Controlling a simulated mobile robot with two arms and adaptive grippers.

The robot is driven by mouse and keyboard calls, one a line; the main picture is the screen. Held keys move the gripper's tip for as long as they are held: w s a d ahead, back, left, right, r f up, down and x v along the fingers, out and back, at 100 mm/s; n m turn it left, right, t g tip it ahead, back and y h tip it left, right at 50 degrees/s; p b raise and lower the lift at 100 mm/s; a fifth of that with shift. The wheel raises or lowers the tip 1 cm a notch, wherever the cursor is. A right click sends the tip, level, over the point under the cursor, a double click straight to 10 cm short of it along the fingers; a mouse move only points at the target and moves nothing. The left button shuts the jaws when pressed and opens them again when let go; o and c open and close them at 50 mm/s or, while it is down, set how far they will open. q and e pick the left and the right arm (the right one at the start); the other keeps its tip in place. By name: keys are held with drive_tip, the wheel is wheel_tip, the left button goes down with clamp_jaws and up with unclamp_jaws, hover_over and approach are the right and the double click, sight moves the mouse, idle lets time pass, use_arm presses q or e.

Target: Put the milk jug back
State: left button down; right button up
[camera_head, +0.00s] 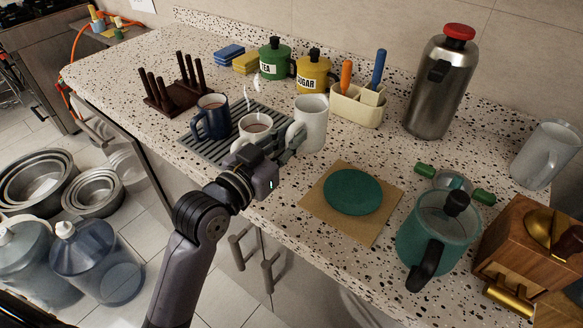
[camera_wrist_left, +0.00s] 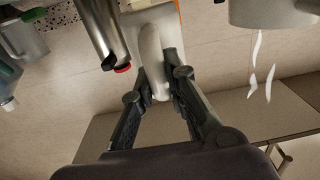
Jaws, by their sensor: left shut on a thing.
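The white milk jug (camera_head: 313,122) stands upright, or is held upright, at the right end of the striped drip mat; I cannot tell whether its base touches the counter. My left gripper (camera_head: 289,143) reaches it from the front left and is shut on its handle. In the left wrist view the jug's pale handle (camera_wrist_left: 151,58) lies between the two fingers of the gripper (camera_wrist_left: 158,84). My right gripper is not in view.
A steaming white cup (camera_head: 255,128) and a dark blue mug (camera_head: 211,118) stand on the striped mat (camera_head: 205,148) left of the jug. A utensil caddy (camera_head: 356,107) and the sugar canister (camera_head: 313,75) stand behind. A brown board (camera_head: 312,200) with a green disc (camera_head: 353,191), a teal kettle (camera_head: 424,238) and a steel flask (camera_head: 437,92) are to the right.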

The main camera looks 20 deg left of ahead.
use_arm(q)
wheel_tip(320, 180, down, 6)
drive_tip(key=shift+f+b, duration=0.1)
drive_tip(key=shift+b, duration=0.4)
drive_tip(key=shift+f, duration=0.4)
drive_tip(key=shift+f, duration=0.15)
drive_tip(key=c, duration=1.6)
unclamp_jaws()
